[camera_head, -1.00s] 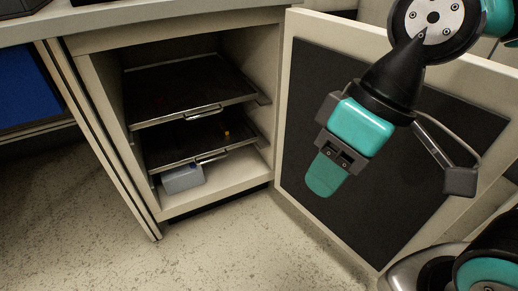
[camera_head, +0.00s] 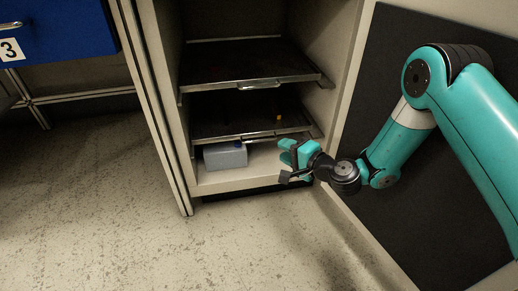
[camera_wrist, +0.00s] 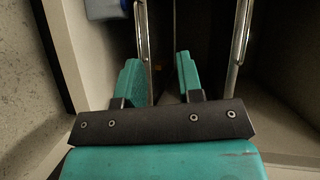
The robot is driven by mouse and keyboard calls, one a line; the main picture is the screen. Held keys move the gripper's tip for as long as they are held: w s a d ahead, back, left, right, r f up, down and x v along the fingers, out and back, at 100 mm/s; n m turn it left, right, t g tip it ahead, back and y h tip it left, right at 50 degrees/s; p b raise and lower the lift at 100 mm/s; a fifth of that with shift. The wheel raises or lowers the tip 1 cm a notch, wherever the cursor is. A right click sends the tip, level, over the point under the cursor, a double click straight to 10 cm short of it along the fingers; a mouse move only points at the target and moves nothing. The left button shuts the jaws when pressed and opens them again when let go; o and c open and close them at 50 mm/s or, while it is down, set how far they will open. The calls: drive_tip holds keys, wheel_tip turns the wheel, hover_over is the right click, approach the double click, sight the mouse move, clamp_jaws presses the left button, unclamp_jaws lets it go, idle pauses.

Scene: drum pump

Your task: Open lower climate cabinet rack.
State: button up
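The lower rack (camera_head: 225,120) is a dark shelf with a metal front edge inside the open cabinet, pushed in. Its metal handle shows in the wrist view (camera_wrist: 143,35) as a bar running past the inner side of the left finger. My gripper (camera_head: 286,162) is at the right front of the lower rack, partly hiding its front edge in the head view. In the wrist view my gripper (camera_wrist: 159,80) is open, with a gap between its teal fingers. I cannot tell whether the handle lies between the fingertips or beyond them.
The upper rack (camera_head: 225,65), with its handle (camera_head: 260,85), is above. A grey-blue box (camera_head: 225,157) sits on the cabinet floor below. The cabinet door (camera_head: 400,180) stands open at right beside my arm. A blue drawer (camera_head: 65,40) is at left. The floor in front is clear.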

sight(260, 141)
wheel_tip(260, 141, down, 6)
drive_tip(key=w+d+r+m+t+h, duration=0.1)
drive_tip(key=d+m+t+h, duration=0.1)
drive_tip(key=m, duration=0.1)
drive_tip(key=shift+s+a+f+b+x, duration=0.1)
drive_tip(key=shift+b+x, duration=1.15)
drive_tip(key=shift+x, duration=1.65)
drive_tip(key=shift+s+a+f+b+x, duration=0.1)
drive_tip(key=shift+b+x, duration=1.2)
drive_tip(key=shift+x, duration=1.55)
drive_tip(key=shift+s+a+f+b+x, duration=0.1)
drive_tip(key=shift+b+x, duration=1.15)
drive_tip(key=shift+x, duration=1.65)
drive_tip(key=shift+c, duration=0.4)
clamp_jaws()
